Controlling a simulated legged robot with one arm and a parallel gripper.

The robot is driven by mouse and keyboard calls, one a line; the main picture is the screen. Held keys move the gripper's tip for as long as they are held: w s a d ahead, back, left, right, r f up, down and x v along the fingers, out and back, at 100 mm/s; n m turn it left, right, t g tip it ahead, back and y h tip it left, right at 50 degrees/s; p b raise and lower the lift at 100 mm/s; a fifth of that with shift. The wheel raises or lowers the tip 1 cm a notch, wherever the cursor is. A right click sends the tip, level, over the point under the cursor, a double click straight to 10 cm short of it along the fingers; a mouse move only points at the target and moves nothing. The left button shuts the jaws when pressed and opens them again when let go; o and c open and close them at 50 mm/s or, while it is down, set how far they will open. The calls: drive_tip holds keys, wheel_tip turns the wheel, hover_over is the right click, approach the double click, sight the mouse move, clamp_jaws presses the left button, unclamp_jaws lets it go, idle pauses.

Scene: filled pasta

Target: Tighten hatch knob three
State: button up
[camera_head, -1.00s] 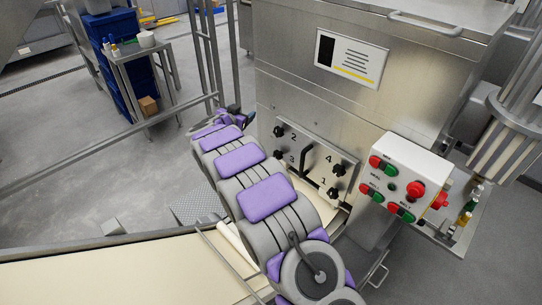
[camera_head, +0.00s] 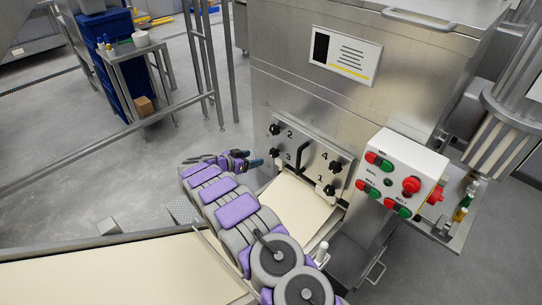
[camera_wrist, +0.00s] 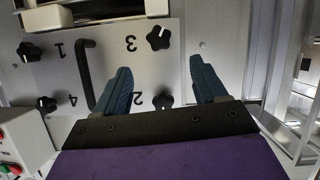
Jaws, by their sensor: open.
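Hatch knob three (camera_head: 275,153) is a black lobed knob beside the printed 3, at the lower left of the square metal hatch (camera_head: 318,150). In the wrist view the hatch appears turned over, and knob three (camera_wrist: 159,37) is at top centre. My gripper (camera_head: 257,158) is just left of the hatch, with its blue-grey fingers pointing at it. In the wrist view my gripper (camera_wrist: 165,72) is open and empty. Knob three lies beyond the fingertips, between their lines, and looks apart from them. Knob two (camera_wrist: 163,101) shows between the fingers.
Knob four (camera_head: 335,167) and knob one (camera_head: 330,190) are on the hatch's right side. A black bar handle (camera_head: 303,157) stands out mid-hatch. A control box (camera_head: 405,165) with red and green buttons is to the right. A pale belt (camera_head: 110,268) runs below.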

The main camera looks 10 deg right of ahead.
sight(272, 153)
drive_tip(key=b+x, duration=0.2)
drive_tip(key=x, duration=1)
drive_tip(key=shift+r, duration=0.1)
drive_tip(key=c, duration=1)
